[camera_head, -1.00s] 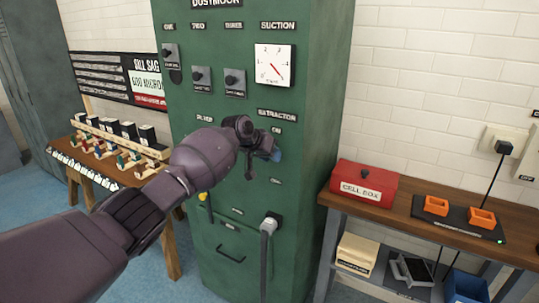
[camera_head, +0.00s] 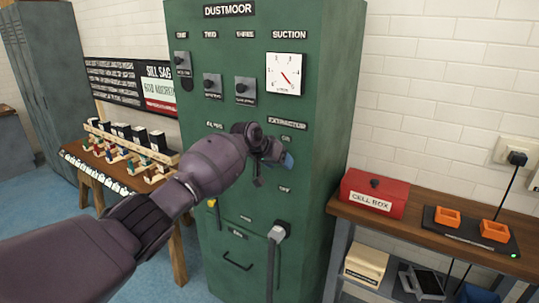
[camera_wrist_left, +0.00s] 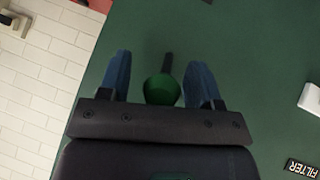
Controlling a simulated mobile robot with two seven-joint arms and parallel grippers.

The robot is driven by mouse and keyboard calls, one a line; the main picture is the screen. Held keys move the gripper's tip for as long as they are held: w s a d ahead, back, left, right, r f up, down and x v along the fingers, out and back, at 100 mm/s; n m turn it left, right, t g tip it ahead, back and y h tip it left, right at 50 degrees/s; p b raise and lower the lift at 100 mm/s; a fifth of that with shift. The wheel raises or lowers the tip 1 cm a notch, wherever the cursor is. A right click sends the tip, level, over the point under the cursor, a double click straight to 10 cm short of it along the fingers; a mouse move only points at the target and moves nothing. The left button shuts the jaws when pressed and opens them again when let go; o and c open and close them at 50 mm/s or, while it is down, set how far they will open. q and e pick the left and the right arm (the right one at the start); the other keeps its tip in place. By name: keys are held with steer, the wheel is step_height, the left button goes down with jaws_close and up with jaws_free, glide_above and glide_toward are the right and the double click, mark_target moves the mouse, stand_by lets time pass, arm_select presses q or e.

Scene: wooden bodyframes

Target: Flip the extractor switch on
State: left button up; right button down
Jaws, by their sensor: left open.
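The green DUSTMOOR cabinet (camera_head: 335,110) fills the middle of the head view, with an EXTRACTOR label (camera_head: 287,125) on its front. My left gripper (camera_head: 284,160) is just below that label, close to the panel, and hides most of the switch there in the head view. In the left wrist view, the switch's round green knob (camera_wrist_left: 162,89) and a dark strip behind it show between the two blue fingers of my gripper (camera_wrist_left: 158,72). The fingers are open, with a gap on both sides of the knob. My right gripper is out of view.
The suction dial (camera_head: 285,74) and several small switches are above. A grey hose plug (camera_head: 279,232) and a yellow-tipped part (camera_head: 211,203) are below. A bench with a red cell box (camera_head: 375,193) stands right; a wooden table with small models (camera_head: 130,150) stands left.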

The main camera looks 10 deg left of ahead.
arm_select(q)
steer(key=v, duration=1)
steer(key=shift+r, duration=0.15)
steer(key=shift+a, duration=0.1)
step_height(320, 180, up, 7)
steer(key=w+d+m+t, duration=0.2)
steer(key=t, duration=0.4)
steer(key=s+a+f+n+y, duration=0.1)
steer(key=s+a+f+y, duration=0.1)
steer(key=s+f, duration=1.2)
steer(key=s+a+f+n+y, duration=0.2)
steer(key=s+a+f, duration=0.3)
steer(key=s+f, duration=1)
steer(key=s+a+f+n+g+y, duration=0.1)
steer(key=s+a+f, duration=0.3)
steer(key=s+f, duration=1.1)
steer(key=s, duration=0.2)
steer(key=shift+s+a+y, duration=0.25)
steer(key=shift+s+y, duration=0.1)
steer(key=shift+y, duration=0.05)
